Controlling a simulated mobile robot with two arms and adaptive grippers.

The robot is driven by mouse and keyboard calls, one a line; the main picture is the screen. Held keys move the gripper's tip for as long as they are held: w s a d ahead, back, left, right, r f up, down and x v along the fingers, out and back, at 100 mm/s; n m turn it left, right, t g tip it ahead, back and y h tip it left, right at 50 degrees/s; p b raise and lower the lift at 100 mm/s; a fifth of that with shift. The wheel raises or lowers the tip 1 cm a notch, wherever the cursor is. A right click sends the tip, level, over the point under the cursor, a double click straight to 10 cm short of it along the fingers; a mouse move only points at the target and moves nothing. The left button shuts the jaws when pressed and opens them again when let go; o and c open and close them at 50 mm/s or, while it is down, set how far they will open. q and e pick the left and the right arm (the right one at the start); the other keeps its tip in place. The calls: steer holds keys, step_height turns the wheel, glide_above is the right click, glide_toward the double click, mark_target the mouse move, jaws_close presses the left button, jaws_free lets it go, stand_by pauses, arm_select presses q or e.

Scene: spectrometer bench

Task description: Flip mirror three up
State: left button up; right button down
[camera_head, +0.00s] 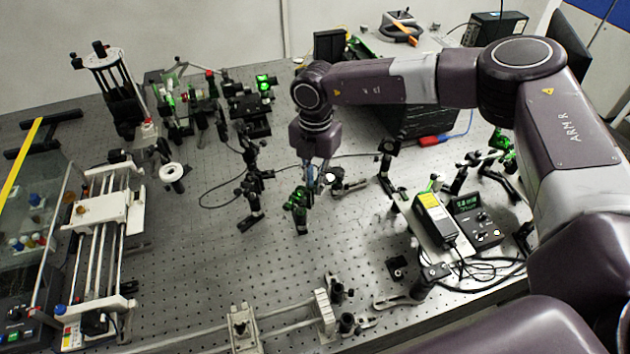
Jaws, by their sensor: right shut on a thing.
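My right arm reaches in from the right, and my right gripper (318,183) points down at the middle of the bench. It is shut on a small part that I take to be mirror three; the fingers hide most of it. Just left of and below the fingertips stands a small mount lit green (300,198). A small bright round face (330,178) shows at the right of the fingertips. I cannot tell whether the mirror is up or down. My left gripper is not in view.
Several dark post mounts (252,190) stand close on the left, and another (387,168) on the right. A yellow-labelled box (434,219) and a controller (477,219) sit to the right. A rail stage (107,214) is at left. The perforated bench (200,275) is bare at front left.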

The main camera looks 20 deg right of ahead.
steer(key=shift+d, duration=0.1)
stand_by(0.4)
steer(key=shift+w+d+r+g+y+b, duration=0.2)
steer(key=shift+r+g+y+b, duration=0.2)
steer(key=shift+g+y, duration=0.2)
steer(key=shift+w+d+r+g+y+b, duration=0.1)
steer(key=shift+w+r+g+y+b, duration=0.1)
steer(key=shift+r+g+y+b, duration=0.3)
steer(key=shift+w+d+r+g+y+b, duration=0.25)
steer(key=shift+g+y+b, duration=0.15)
steer(key=shift+g+y, duration=0.1)
steer(key=shift+w+d+r+g+y+b, duration=0.2)
steer(key=shift+r+g+y+b, duration=0.2)
steer(key=shift+b, duration=0.8)
steer(key=shift+w+d+r+g+y+b, duration=0.2)
steer(key=shift+g+y+b, duration=0.3)
steer(key=shift+b, duration=0.7)
steer(key=shift+r, duration=0.1)
